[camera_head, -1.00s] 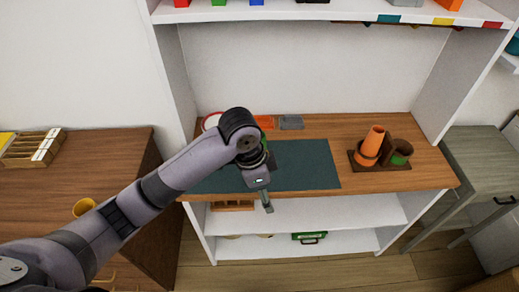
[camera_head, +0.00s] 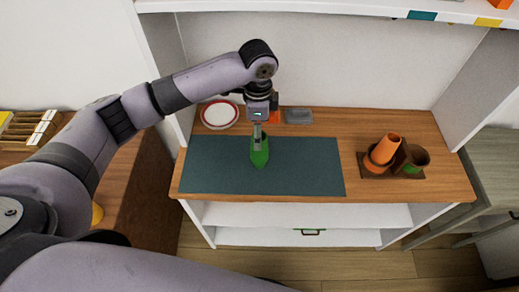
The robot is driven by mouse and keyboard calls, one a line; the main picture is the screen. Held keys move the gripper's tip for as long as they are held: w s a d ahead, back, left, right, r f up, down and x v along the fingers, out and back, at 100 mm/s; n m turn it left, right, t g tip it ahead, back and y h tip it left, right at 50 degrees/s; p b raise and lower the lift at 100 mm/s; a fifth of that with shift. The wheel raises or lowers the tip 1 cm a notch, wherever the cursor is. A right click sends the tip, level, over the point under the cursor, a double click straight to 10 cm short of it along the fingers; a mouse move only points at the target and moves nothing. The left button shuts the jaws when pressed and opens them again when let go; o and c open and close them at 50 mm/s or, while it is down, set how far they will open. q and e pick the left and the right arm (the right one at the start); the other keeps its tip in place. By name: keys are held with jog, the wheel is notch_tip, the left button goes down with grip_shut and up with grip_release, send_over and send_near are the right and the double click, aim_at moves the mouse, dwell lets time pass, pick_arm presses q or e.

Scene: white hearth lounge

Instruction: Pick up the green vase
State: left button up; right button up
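The green vase (camera_head: 260,158) stands on the dark teal mat (camera_head: 310,170) on the wooden counter. My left arm comes in from the left and reaches over the counter. My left gripper (camera_head: 257,142) points down at the upper part of the vase, with one finger seen in front of it. The other finger is hidden, so I cannot tell whether the gripper is open or shut on the vase. The vase's top is partly covered by the gripper. My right gripper is not in view.
A white plate with a red rim (camera_head: 220,114) and a grey item (camera_head: 299,116) lie behind the mat. Orange and brown-green pots (camera_head: 384,150) stand on a small brown tray (camera_head: 375,173) at the right. White shelves rise around the counter. The mat's right part is clear.

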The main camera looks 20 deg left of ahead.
pick_arm(q)
jog(key=f, duration=0.3)
jog(key=f+p, duration=0.1)
jog(key=f, duration=0.1)
jog(key=f+p, duration=0.1)
jog(key=f, duration=0.2)
jog(key=shift+w+d+f, duration=0.1)
jog(key=shift+w+f, duration=0.15)
jog(key=shift+f, duration=0.5)
jog(key=c, duration=1.4)
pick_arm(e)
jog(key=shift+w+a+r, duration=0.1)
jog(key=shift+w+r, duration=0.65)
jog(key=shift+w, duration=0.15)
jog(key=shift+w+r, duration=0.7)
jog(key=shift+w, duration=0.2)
pick_arm(q)
jog(key=shift+c, duration=0.2)
